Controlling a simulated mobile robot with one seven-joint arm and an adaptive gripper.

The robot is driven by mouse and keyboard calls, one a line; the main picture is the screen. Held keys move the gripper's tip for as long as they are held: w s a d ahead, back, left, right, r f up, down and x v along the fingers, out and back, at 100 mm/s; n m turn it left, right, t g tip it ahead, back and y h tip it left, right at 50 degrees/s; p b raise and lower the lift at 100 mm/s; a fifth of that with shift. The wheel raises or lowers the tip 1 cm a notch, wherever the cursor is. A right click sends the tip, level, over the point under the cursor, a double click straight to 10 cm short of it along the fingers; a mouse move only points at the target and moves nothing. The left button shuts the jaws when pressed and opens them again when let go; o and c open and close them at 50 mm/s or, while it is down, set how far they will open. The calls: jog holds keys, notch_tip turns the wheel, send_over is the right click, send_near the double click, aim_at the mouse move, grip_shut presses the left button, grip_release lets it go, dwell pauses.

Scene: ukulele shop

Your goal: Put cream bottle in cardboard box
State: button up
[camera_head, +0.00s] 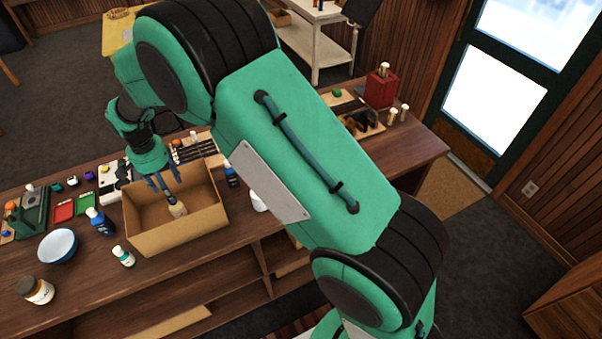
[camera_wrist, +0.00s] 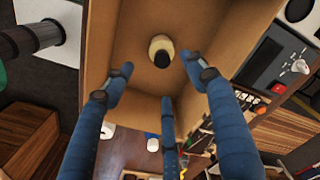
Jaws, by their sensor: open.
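The cardboard box (camera_head: 181,231) stands open on the wooden counter. The cream bottle (camera_head: 178,210), pale with a dark cap, is inside the box's walls. In the wrist view the cream bottle (camera_wrist: 160,44) shows cap towards the camera, within the box (camera_wrist: 115,50). I cannot tell for sure whether its base touches the box floor. My gripper (camera_head: 163,186) points down into the box, just above the bottle. In the wrist view my gripper (camera_wrist: 158,80) has its blue fingers spread apart, with nothing between them and a gap to the bottle.
A blue bowl (camera_head: 57,246), a dark blue bottle (camera_head: 100,222), a small white bottle (camera_head: 123,256) and a brown jar (camera_head: 36,290) stand left of the box. Another dark blue bottle (camera_head: 232,177) is close to its right side. The counter in front of the box is mostly clear.

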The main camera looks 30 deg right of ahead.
jog(key=s+d+r+n+t, duration=0.1)
jog(key=s+d+r, duration=0.5)
jog(key=d+r, duration=0.45)
jog(key=s+d+r+n+t, duration=0.1)
jog(key=s+d+r, duration=0.65)
jog(key=r, duration=0.55)
jog(key=s+d+r+n+t, duration=0.1)
jog(key=s+d, duration=0.3)
jog(key=s, duration=0.4)
jog(key=s+d+r+n+t, duration=0.1)
jog(key=s+d, duration=0.3)
jog(key=s, duration=0.4)
jog(key=s+d+r+n+t, duration=0.1)
jog(key=s+d+r, duration=0.2)
jog(key=s+d, duration=0.2)
jog(key=s, duration=0.3)
jog(key=shift+s+r, duration=0.25)
jog(key=shift+s, duration=0.05)
jog(key=shift+d, duration=0.1)
notch_tip(320, 180, down, 11)
jog(key=b, duration=1.1)
